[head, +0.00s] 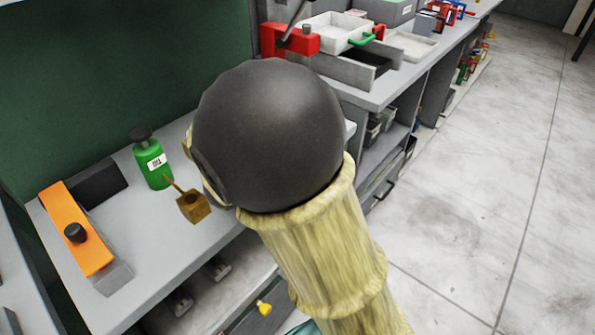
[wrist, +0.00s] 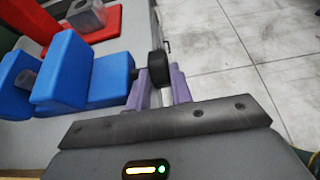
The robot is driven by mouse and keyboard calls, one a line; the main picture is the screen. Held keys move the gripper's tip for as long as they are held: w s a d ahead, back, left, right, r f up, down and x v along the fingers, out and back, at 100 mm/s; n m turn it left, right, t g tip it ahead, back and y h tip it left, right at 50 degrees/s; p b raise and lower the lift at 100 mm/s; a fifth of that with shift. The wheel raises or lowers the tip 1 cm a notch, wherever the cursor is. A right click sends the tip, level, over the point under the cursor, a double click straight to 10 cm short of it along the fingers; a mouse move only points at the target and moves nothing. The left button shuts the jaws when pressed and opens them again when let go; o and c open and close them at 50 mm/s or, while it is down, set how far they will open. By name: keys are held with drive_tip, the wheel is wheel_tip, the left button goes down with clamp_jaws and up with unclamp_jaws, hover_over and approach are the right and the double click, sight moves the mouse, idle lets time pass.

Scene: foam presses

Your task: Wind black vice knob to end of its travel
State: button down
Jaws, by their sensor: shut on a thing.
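The black vice knob (wrist: 157,66) sits at the right end of a blue vice (wrist: 78,78) in the wrist view. My gripper (wrist: 160,84), with purple fingers, is shut on the knob, one finger on each side of it. The vice has two blue blocks with a grey cylindrical part between them at the left. How far the knob is wound cannot be told. In the head view, my arm hides the blue vice, its knob and my gripper.
A red vice (head: 290,42) and trays stand beyond my arm. The floor (head: 470,150) at right is clear.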

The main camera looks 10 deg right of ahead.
drive_tip(key=shift+f, duration=0.15)
drive_tip(key=c, duration=1.2)
unclamp_jaws()
drive_tip(key=shift+c, duration=0.2)
drive_tip(key=shift+r, duration=0.25)
drive_tip(key=y+p, duration=0.1)
drive_tip(key=p, duration=0.1)
drive_tip(key=r+g+y+p, duration=0.1)
drive_tip(key=p, duration=0.2)
drive_tip(key=g+y+p, duration=0.1)
drive_tip(key=p, duration=0.1)
drive_tip(key=shift+w+d+r, duration=0.2)
drive_tip(key=shift+w+d, duration=0.05)
drive_tip(key=shift+d, duration=0.05)
drive_tip(key=y+p, duration=0.1)
drive_tip(key=p, duration=0.1)
drive_tip(key=g+p, duration=0.1)
drive_tip(key=p, duration=0.2)
drive_tip(key=shift+w+d+r+g+y, duration=0.1)
drive_tip(key=shift+d+g+y, duration=0.1)
drive_tip(key=shift+g+y, duration=0.15)
drive_tip(key=y+p, duration=0.1)
drive_tip(key=p, duration=0.2)
drive_tip(key=g+y+p, duration=0.1)
drive_tip(key=p, duration=0.3)
drive_tip(key=g+y+p, duration=0.1)
drive_tip(key=p, duration=0.2)
drive_tip(key=shift+w+d+r+p, duration=0.2)
drive_tip(key=shift+w+d+p, duration=0.1)
drive_tip(key=shift+d+p, duration=0.1)
